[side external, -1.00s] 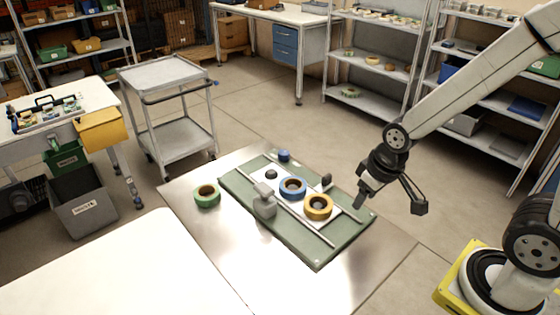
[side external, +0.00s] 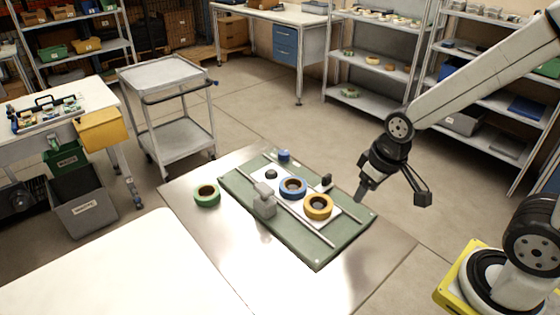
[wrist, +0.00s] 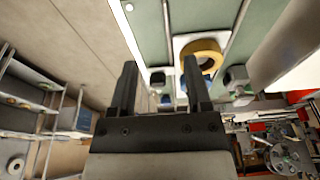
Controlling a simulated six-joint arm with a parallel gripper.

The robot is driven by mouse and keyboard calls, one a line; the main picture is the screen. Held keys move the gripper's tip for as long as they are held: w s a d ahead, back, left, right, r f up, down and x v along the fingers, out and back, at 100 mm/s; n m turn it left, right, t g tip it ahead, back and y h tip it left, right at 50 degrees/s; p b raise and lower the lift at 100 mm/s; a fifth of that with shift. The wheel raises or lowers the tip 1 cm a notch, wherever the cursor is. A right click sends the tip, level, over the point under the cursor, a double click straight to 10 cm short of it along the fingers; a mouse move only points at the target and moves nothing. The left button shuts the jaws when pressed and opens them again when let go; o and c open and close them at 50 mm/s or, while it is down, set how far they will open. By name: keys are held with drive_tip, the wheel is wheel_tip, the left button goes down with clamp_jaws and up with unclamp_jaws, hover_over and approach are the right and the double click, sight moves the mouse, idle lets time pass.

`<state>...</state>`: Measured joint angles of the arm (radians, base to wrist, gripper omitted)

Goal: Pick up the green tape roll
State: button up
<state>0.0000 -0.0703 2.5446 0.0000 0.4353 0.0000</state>
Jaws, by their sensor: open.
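The green tape roll (side external: 207,195) lies flat on the bare metal table top, left of the green board, in the side view. I cannot make it out in the wrist view. My gripper (side external: 390,196) is open and empty, above the right end of the board and well to the right of the green roll. Its two dark fingers (wrist: 160,85) are spread apart in the wrist view with nothing between them.
The green board (side external: 312,252) carries a blue roll (side external: 293,188), a yellow roll (side external: 318,206), also in the wrist view (wrist: 203,50), a grey block (side external: 264,203), rails and small dark knobs. A blue cap (side external: 284,155) stands at its back edge. Bare metal surrounds the green roll.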

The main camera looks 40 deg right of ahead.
drive_tip(key=shift+w+v, duration=0.5)
drive_tip(key=shift+v, duration=1.7)
drive_tip(key=t, duration=0.2)
hover_over(197, 196)
drive_tip(key=s, duration=0.3)
drive_tip(key=shift+s+f+x, duration=0.15)
drive_tip(key=shift+s+x, duration=0.2)
drive_tip(key=shift+x, duration=1.7)
drive_tip(key=shift+s+f+x, duration=0.15)
drive_tip(key=shift+s+x, duration=0.2)
drive_tip(key=shift+x, duration=1.7)
drive_tip(key=shift+s+f+x, duration=0.15)
drive_tip(key=shift+s+x, duration=0.2)
drive_tip(key=shift+x, duration=1.7)
drive_tip(key=shift+d, duration=0.1)
clamp_jaws()
